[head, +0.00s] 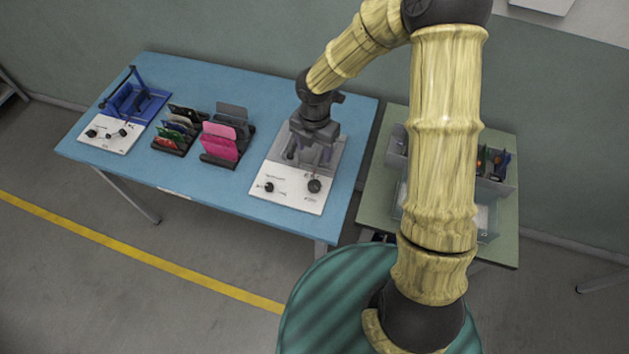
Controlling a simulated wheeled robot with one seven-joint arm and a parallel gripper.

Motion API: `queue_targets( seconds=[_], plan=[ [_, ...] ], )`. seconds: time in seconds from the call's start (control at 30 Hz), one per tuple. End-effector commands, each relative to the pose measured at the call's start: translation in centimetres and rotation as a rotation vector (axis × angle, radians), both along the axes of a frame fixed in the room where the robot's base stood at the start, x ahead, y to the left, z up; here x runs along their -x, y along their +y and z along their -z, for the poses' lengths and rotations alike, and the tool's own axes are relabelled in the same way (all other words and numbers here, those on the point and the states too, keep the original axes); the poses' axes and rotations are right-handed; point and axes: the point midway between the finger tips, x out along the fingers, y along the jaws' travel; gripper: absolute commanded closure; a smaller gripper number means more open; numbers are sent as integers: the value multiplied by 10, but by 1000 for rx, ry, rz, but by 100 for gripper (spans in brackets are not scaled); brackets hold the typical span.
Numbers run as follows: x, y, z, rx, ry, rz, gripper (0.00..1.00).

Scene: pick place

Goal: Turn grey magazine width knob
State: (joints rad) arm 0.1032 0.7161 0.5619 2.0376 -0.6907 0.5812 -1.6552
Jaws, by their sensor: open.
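The grey magazine (336,152) is at the right end of the blue table, with a white panel (292,190) in front. Two dark knobs are on the panel: a left knob (269,187) and a larger right knob (315,186). Their labels are too small to read, so I cannot tell which one sets the width. My gripper (308,154) is open over the grey magazine, behind both knobs and apart from them. It hides part of the magazine, and its fingertips are hard to separate from the grey parts.
On the blue table (200,85) stand a blue magazine (140,103) with its own knob panel (105,133), a holder with small coloured cards (180,127), and a holder with pink and grey plates (218,148). A green table (372,175) with grey bins is at right.

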Motion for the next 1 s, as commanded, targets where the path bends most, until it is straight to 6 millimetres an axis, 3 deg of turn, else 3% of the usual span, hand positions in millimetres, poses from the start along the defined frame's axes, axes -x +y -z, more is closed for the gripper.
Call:
queue_targets(
  seconds=[0.27, 1.0],
  plan=[
    [1, 0, 25, 1, 4, 0, 41],
    [1, 0, 153, 2, 3, 1, 41]
  ],
)
